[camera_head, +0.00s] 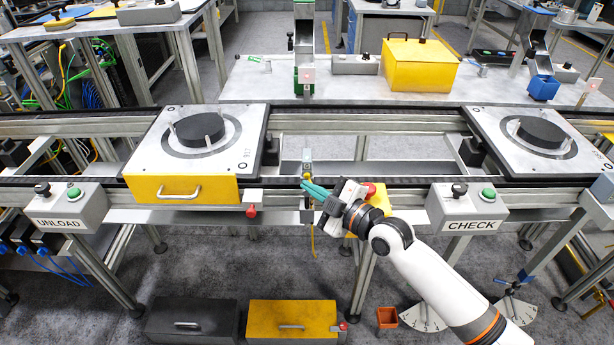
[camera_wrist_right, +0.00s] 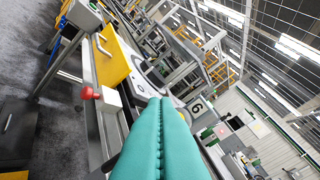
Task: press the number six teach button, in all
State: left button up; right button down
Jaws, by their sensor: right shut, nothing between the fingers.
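A plate marked 6 (camera_wrist_right: 196,106) shows in the right wrist view, just right of the fingertips. In the head view a small grey and yellow sensor unit (camera_head: 307,163) stands on a bracket at the conveyor's near rail. My right gripper (camera_head: 303,184) has teal fingers that are shut and empty, with the tips close to the lower part of this unit. I cannot tell whether they touch it. The fingers fill the lower middle of the right wrist view (camera_wrist_right: 172,100). The teach button itself is too small or hidden to make out. My left gripper is not in view.
A pallet (camera_head: 252,118) with a dark disc sits on the conveyor at left, above a yellow drawer box (camera_head: 182,191). A red knob (camera_head: 251,211) is left of my gripper. UNLOAD (camera_head: 62,208) and CHECK (camera_head: 466,209) control boxes stand along the front.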

dwell(0.3)
jog(key=shift+w+b, duration=0.45)
jog(key=shift+w+b, duration=0.45)
jog(key=shift+b, duration=0.1)
dwell(0.5)
jog(key=shift+r, duration=0.1)
jog(key=shift+s+p, duration=0.7)
jog(key=shift+s, duration=0.2)
